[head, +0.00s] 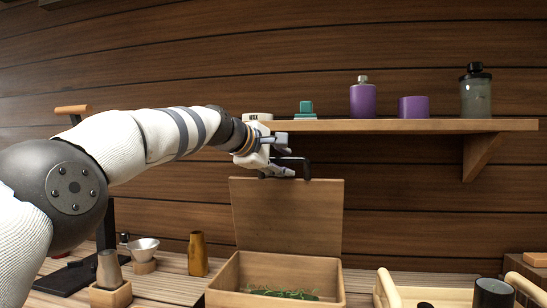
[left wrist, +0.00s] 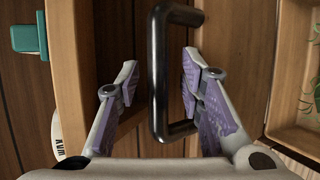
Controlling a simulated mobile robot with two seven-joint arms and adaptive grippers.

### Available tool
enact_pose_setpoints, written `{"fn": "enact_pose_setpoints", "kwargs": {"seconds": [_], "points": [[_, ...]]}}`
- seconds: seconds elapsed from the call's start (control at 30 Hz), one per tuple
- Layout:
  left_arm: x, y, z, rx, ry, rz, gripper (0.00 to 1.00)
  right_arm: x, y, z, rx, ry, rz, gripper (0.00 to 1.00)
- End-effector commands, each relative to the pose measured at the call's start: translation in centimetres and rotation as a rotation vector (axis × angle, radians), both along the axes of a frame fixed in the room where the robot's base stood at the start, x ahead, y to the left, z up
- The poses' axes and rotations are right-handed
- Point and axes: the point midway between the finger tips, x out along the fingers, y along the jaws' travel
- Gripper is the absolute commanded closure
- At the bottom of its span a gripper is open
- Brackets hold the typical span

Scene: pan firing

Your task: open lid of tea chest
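The wooden tea chest (head: 228,271) stands on the counter with green leaves inside. Its lid (head: 288,217) is raised and stands about upright at the back of the box. A dark bar handle (head: 306,165) sits at the lid's top edge. My left gripper (head: 284,156) is at this handle, just below shelf height. In the left wrist view the handle (left wrist: 158,75) lies between the two purple-padded fingers of the gripper (left wrist: 161,75). The fingers are apart, with gaps to the bar. The chest's inside (left wrist: 300,75) shows at right there. My right gripper is not in view.
A wall shelf (head: 420,125) close behind the gripper holds purple containers (head: 363,100), a teal item (head: 305,108) and a glass jar (head: 476,95). A brown vase (head: 198,254) stands left of the chest. A tray with light handles (head: 440,296) stands at right.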

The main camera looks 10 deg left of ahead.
Motion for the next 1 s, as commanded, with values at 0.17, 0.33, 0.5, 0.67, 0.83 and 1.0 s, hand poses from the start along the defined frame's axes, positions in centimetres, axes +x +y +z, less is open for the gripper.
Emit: {"fn": "enact_pose_setpoints", "kwargs": {"seconds": [0.17,0.33,0.5,0.67,0.83,1.0], "points": [[-2.1,1.0,1.0,-0.005,0.000,0.001,0.65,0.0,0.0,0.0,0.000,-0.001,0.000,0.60],[-5.8,2.5,2.3,-0.004,-0.005,0.000,0.65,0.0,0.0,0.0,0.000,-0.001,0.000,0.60],[-8.8,4.0,3.0,-0.006,0.005,0.001,0.65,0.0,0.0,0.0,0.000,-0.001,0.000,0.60],[-9.9,4.4,3.3,-0.004,0.003,0.000,0.65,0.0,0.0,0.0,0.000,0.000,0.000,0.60],[-10.3,4.5,3.5,-0.003,0.000,0.000,0.65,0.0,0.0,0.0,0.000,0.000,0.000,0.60],[-10.3,4.5,3.5,-0.002,0.000,0.001,0.65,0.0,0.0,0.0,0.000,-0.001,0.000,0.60]]}}
